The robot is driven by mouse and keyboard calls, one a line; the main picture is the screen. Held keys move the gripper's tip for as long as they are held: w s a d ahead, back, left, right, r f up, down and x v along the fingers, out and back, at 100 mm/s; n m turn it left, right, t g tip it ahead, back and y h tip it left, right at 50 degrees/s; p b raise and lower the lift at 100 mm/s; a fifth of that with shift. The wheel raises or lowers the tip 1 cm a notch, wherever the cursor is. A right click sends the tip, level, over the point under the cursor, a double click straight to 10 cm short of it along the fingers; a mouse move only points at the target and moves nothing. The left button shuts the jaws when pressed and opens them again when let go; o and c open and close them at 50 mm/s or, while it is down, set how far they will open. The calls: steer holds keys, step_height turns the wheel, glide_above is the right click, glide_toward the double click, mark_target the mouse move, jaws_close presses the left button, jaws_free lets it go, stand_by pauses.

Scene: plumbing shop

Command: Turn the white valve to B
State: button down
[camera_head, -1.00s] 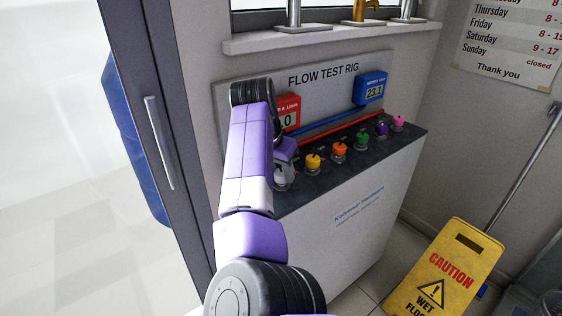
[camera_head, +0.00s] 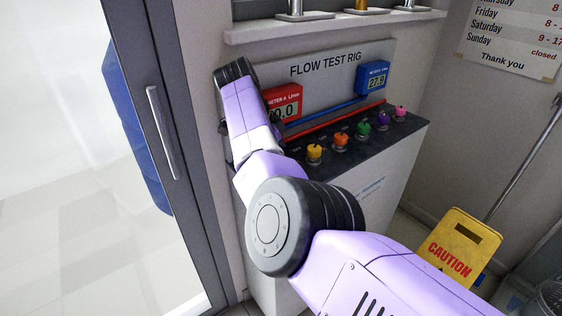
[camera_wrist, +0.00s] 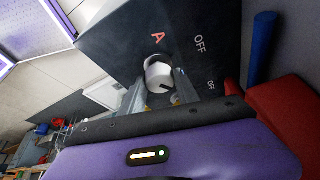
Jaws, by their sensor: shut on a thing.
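The white valve (camera_wrist: 158,70) shows in the wrist view as a round white knob on the dark panel top (camera_wrist: 112,42). The fingers of my gripper (camera_wrist: 160,84) stand on either side of it and are shut on it. A red letter A is printed beside the knob, with OFF to the right and a second OFF lower down. A dark mark shows on the knob's near side, but its exact pointing is hard to read. No B label is visible. In the head view my arm hides the white valve and my gripper.
The flow test rig (camera_head: 325,70) carries a red meter A (camera_head: 287,102), reading near 0.0, and a blue meter (camera_head: 372,77), reading about 27.9. Yellow (camera_head: 314,152), orange (camera_head: 341,138), green, purple and pink knobs stand right of my arm. A yellow caution sign (camera_head: 462,240) stands right.

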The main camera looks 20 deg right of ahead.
stand_by(0.4)
steer(key=c, duration=0.9)
jaws_free()
steer(key=shift+r, duration=0.1)
steer(key=v, duration=0.7)
steer(key=shift+r, duration=0.3)
steer(key=shift+a, duration=0.15)
